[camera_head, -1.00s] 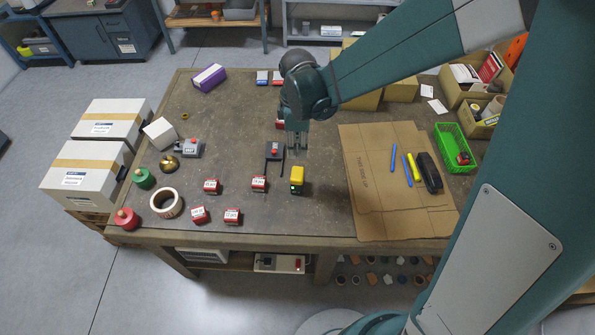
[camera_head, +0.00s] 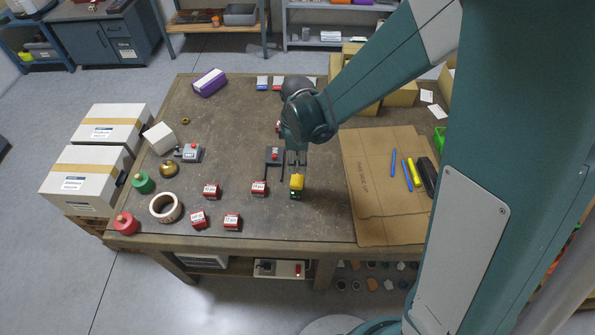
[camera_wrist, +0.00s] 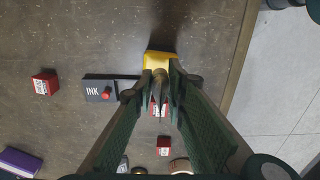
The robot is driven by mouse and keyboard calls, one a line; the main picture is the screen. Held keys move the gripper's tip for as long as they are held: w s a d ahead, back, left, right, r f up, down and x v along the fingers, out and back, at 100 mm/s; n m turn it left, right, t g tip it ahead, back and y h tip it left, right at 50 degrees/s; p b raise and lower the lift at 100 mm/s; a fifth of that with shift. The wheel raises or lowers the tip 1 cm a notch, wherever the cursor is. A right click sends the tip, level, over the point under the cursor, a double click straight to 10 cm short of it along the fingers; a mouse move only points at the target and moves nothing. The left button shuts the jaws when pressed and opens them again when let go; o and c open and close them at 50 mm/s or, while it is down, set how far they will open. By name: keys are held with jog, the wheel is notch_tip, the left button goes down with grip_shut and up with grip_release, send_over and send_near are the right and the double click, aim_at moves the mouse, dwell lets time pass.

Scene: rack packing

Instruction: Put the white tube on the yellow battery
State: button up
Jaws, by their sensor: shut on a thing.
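The yellow battery (camera_head: 297,182) stands on the table, yellow above a dark lower part, right of a red block. In the wrist view the yellow battery (camera_wrist: 153,57) shows just past my fingertips. My gripper (camera_head: 296,160) points down over it, its fingers overlapping the battery's upper edge in the head view. In the wrist view my gripper (camera_wrist: 164,82) is shut on a narrow greyish thing, apparently the white tube (camera_wrist: 160,76), mostly hidden by the fingers. It appears over the battery; whether they touch I cannot tell. No other white tube is clearly visible.
A dark ink pad (camera_head: 274,156) lies close left of my gripper. Red blocks (camera_head: 259,188) stand left of the battery. A flat cardboard sheet (camera_head: 365,215) with pens lies right. The tabletop in front of the battery is clear.

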jog(key=shift+f, duration=0.1)
jog(key=shift+f, duration=1.95)
jog(key=shift+f+b, duration=0.2)
jog(key=shift+b, duration=0.1)
jog(key=o, duration=0.8)
jog(key=shift+c, duration=0.2)
jog(key=shift+r, duration=0.2)
jog(key=shift+r+p, duration=0.55)
jog(key=shift+r, duration=5.45)
jog(key=shift+d+r, duration=0.1)
